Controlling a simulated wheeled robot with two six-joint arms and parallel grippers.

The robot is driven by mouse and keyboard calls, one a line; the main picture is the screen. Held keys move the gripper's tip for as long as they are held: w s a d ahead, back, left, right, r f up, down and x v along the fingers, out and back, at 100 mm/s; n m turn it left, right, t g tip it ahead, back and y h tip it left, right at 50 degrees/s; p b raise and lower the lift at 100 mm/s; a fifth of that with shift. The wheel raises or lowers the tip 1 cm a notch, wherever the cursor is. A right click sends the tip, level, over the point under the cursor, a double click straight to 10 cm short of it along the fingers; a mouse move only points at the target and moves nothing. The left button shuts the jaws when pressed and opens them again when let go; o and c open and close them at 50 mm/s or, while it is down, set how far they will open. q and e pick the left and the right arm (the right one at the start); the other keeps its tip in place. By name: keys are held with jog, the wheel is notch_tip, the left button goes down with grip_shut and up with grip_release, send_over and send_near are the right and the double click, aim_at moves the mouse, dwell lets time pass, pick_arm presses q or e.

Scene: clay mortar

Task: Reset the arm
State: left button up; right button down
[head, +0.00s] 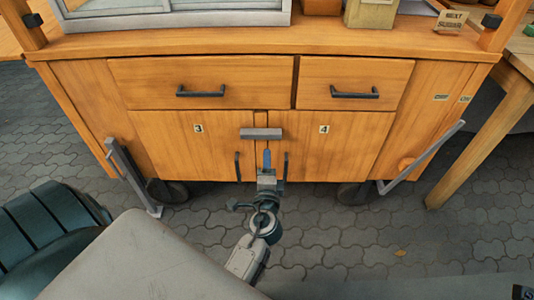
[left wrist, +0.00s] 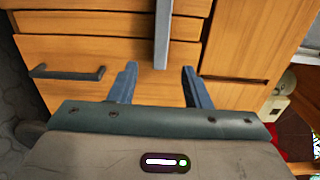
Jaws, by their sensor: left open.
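My left gripper (head: 267,158) is in front of the lower middle of a wooden cabinet (head: 200,68), just below a grey horizontal bar (head: 261,134). Its two blue-grey fingers stand apart with nothing between them in the left wrist view (left wrist: 160,78). There, a grey bar (left wrist: 163,34) reaches down toward the gap between the fingers; I cannot tell whether they touch it. The arm comes up from the bottom middle of the head view. My right gripper is not in view.
The cabinet has two shut drawers with black handles (head: 207,93) (head: 354,94) and shut doors marked 3 (head: 198,128) and 4 (head: 324,129). Slanted grey bars (head: 133,178) (head: 424,157) stand at both sides. A wooden table (head: 487,138) is at right. Paving (head: 370,245) is open at lower right.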

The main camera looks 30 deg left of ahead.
pick_arm(q)
jog(key=shift+s+d, duration=0.2)
jog(key=shift+s, duration=0.15)
dwell(0.3)
